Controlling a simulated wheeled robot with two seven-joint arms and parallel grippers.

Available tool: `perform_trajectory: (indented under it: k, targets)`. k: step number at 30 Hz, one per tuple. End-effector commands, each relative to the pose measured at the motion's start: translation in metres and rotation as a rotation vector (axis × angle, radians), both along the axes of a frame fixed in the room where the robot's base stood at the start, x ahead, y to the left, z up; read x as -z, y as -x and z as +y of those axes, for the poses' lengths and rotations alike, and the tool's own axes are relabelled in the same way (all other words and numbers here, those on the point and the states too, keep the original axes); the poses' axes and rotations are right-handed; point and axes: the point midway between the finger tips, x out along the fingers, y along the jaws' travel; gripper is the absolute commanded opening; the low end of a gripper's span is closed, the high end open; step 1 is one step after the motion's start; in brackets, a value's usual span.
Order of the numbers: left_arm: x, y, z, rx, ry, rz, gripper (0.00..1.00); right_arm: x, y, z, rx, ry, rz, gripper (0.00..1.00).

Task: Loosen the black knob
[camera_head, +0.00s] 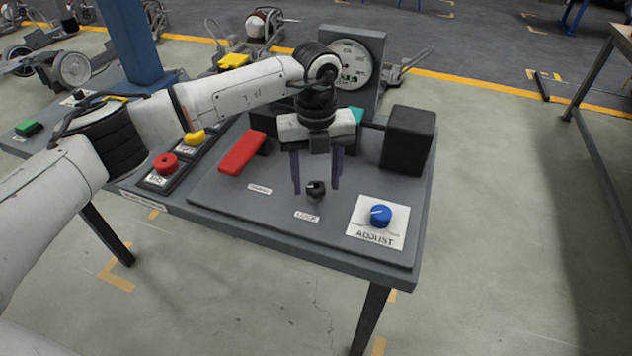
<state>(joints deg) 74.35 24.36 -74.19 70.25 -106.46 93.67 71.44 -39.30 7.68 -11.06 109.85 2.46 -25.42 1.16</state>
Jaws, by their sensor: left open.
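The small black knob (315,191) stands on the grey panel of the table, just behind a white label that seems to read LOCK. My left gripper (317,188) points down over it from behind. Its two purple-grey fingers are apart, one on each side of the knob in the picture. A gap shows between the knob and the left finger; whether the right finger touches it I cannot tell. My right gripper is not in view.
A blue ADJUST knob (380,215) sits to the right. A black box (407,139) stands behind it. A red lever (241,152), a red button (166,162) and a yellow button (194,137) lie to the left. A round gauge (349,64) stands at the back.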

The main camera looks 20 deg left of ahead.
Motion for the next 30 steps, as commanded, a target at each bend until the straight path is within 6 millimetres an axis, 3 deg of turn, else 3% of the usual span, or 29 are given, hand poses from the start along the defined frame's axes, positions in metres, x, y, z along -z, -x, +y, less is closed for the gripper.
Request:
perform_trajectory:
  k: [9,15,27,30]
  targets:
    - [-0.062,0.000,0.000,0.000,0.000,-0.002,0.51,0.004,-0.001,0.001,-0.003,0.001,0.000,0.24]
    - [-0.085,0.000,0.000,0.000,0.000,0.000,0.51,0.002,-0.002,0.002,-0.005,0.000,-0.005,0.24]
    - [-0.089,0.001,-0.001,0.003,0.003,0.004,0.51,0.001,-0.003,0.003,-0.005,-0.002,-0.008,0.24]
    - [-0.076,0.008,-0.018,0.040,0.060,0.025,0.51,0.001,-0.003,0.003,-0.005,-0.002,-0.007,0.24]
